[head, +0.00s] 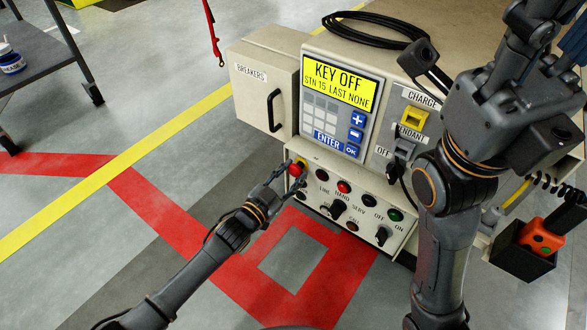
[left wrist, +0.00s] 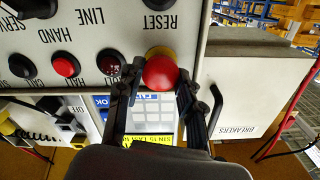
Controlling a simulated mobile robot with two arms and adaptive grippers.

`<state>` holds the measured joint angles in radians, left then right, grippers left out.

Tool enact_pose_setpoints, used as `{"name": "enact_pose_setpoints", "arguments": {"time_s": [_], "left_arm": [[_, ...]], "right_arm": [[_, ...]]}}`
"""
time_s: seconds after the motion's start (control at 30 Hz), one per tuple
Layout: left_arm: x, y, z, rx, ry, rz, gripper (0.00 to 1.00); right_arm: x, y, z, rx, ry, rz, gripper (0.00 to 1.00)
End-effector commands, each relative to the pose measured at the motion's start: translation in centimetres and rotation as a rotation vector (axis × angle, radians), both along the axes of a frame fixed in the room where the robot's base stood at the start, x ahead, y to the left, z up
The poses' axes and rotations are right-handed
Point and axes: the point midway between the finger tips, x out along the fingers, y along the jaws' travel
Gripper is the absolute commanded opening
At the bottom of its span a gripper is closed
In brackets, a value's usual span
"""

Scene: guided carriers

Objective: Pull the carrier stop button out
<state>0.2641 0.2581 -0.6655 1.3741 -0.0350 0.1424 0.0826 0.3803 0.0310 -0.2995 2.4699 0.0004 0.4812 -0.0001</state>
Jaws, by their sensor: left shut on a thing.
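The carrier stop button (head: 297,169) is a red mushroom head on a yellow collar, at the upper left of the lower control panel (head: 322,170). In the left wrist view, the red button (left wrist: 160,72) sits between the two dark fingertips. My left gripper (head: 287,178) is shut on its head, one finger on each side; the left wrist view shows this left gripper (left wrist: 160,80) too. The yellow collar shows behind the head. I cannot tell how far the button stands out. My right gripper (head: 520,50) is high at the right, its fingertips unclear or cut off.
The panel carries several other knobs and buttons. Above it are a yellow display (head: 342,83) reading KEY OFF and a breaker door (head: 262,95). A black cable (head: 375,25) lies on top. An orange pendant (head: 541,238) sits in a holder at right.

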Motion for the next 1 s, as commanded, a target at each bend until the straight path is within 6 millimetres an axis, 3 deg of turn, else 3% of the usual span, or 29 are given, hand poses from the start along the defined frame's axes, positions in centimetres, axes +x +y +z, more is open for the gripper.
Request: {"name": "enact_pose_setpoints", "arguments": {"time_s": [0.27, 0.3, 0.4, 0.8, 1.0], "left_arm": [[-0.4, 0.1, -0.3, -0.001, 0.001, -0.004, 0.00], [-0.4, 0.1, -0.3, -0.001, 0.001, -0.004, 0.41], [-0.5, 0.1, -0.3, 0.000, 0.002, -0.005, 0.60], [-0.4, 0.2, -0.2, 0.000, 0.001, -0.003, 0.60], [-2.2, 1.5, -0.3, 0.001, 0.004, -0.002, 0.60]], "right_arm": [[0.0, 0.0, 0.0, 0.000, 0.000, 0.000, 0.35], [0.0, 0.0, 0.0, 0.000, 0.000, 0.000, 0.35], [0.0, 0.0, 0.0, 0.000, 0.000, 0.001, 0.35], [0.1, 0.0, 0.0, 0.001, 0.002, 0.001, 0.35], [0.0, 0.0, 0.0, 0.001, 0.000, 0.000, 0.35]]}}
